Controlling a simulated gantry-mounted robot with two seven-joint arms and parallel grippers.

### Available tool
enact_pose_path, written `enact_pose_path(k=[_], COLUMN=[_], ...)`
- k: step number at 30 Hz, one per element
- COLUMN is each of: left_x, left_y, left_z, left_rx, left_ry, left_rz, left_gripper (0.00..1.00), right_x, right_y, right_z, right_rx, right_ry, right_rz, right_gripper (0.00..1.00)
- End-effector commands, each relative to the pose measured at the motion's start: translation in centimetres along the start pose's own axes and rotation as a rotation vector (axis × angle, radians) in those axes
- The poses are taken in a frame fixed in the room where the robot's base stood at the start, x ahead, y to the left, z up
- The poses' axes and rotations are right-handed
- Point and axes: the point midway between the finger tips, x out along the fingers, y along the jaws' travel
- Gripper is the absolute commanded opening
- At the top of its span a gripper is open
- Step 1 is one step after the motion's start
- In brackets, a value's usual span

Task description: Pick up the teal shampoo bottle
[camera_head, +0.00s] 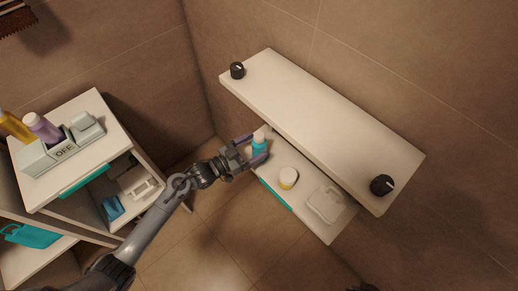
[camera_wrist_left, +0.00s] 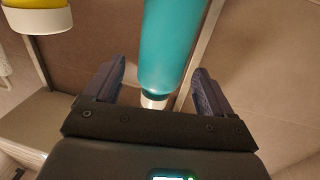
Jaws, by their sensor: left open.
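The teal shampoo bottle (camera_head: 259,146) stands at the left end of the open drawer (camera_head: 324,232) under the white shelf. It has a pale cap. In the left wrist view the teal bottle (camera_wrist_left: 170,45) lies between the two fingers, with a visible gap on either side. My left gripper (camera_head: 252,152) is open around the bottle in the head view, and its dark fingers (camera_wrist_left: 152,85) also show in the left wrist view.
A cabinet (camera_head: 85,185) at left bears an OFF-marked caddy (camera_head: 62,150) with bottles.

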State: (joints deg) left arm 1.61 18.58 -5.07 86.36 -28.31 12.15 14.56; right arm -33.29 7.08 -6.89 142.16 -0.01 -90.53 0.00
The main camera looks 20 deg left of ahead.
Motion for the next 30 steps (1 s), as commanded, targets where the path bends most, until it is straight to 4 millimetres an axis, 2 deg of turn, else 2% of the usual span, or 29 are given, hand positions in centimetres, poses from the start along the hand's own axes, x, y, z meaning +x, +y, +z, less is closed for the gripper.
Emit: enact_pose_path(k=[3,9,19,30], left_x=[1.7,3.9,4.3,4.3], left_y=[0.0,0.0,0.0,0.0], left_z=[0.4,0.4,0.2,0.2], left_rx=[0.0,0.0,0.0,0.0], left_ry=[0.004,0.002,0.001,0.001], left_rz=[0.0,0.001,0.0,0.001], left_gripper=[0.84,0.84,0.84,0.28], right_x=[1.2,1.9,1.9,1.9], right_y=[0.0,-0.1,-0.1,-0.2], right_z=[0.4,0.6,0.6,0.5], right_rx=[0.0,0.0,0.002,0.006], right_ry=[0.0,-0.001,0.0,0.001], right_rz=[0.0,0.0,-0.001,-0.004], right_gripper=[0.0,0.0,0.0,0.0])
